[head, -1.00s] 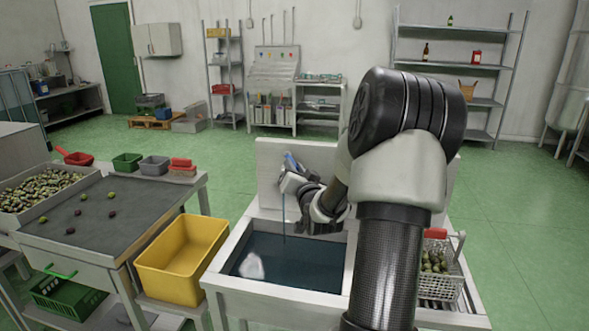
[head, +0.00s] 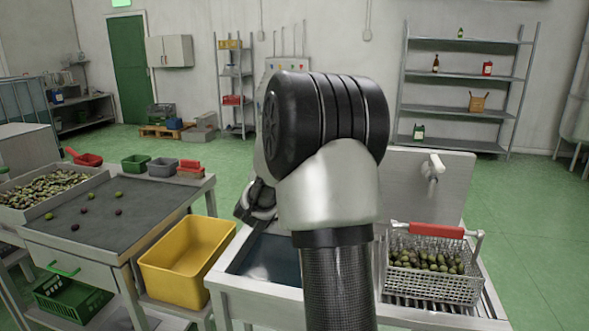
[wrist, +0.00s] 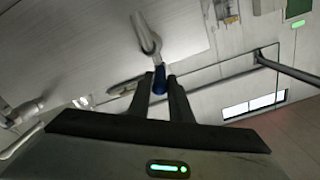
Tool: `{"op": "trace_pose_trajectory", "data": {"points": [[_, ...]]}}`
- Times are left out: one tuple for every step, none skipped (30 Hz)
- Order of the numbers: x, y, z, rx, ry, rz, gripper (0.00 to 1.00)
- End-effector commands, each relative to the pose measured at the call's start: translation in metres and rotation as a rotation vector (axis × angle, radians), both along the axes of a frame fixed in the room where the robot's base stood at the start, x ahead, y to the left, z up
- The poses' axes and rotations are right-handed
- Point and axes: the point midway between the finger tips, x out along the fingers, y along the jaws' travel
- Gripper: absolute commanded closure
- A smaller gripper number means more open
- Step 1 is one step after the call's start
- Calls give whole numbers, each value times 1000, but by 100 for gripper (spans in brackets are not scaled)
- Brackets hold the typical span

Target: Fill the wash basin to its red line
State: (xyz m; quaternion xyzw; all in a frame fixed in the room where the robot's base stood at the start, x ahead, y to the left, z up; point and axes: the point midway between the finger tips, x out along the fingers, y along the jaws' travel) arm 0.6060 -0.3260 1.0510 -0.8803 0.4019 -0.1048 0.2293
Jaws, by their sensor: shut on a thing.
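The wash basin (head: 268,258) is at the front middle of the head view, with dark water in it. My arm hides its back and right part; I cannot make out a red line. My gripper (wrist: 161,76) is shut on a blue tap handle (wrist: 160,84), which shows between its two fingers in the wrist view. A pale metal tap part (wrist: 147,34) stands just beyond it. In the head view my arm hides this tap, the fingers and any stream.
A second tap (head: 432,168) is on the backboard at right. Below it, a wire basket (head: 432,290) of olives with a red handle stands on a draining rack. A yellow crate (head: 186,262) and a sorting table (head: 105,222) are at left.

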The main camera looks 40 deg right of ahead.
Motion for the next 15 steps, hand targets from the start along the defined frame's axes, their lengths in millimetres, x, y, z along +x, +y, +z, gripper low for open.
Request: {"op": "trace_pose_trajectory", "data": {"points": [[3, 3, 4, -4, -4, -8, 100], [3, 3, 3, -4, -3, -14, 100], [3, 3, 3, -4, -4, -19, 100], [3, 3, 3, -5, -3, -21, 100], [3, 3, 3, -4, -2, -22, 100], [3, 3, 3, -4, -2, -22, 100], [3, 3, 3, -4, -2, -22, 100], [3, 3, 3, -4, -2, -22, 100], [3, 3, 3, -5, -3, -21, 100], [3, 3, 3, -5, -3, -21, 100], [3, 3, 3, -5, -3, -21, 100], [3, 3, 3, -5, -3, -20, 80], [3, 3, 3, -4, -4, -20, 75], [3, 3, 3, -4, -4, -20, 70], [3, 3, 3, -3, -3, -21, 67]]}}
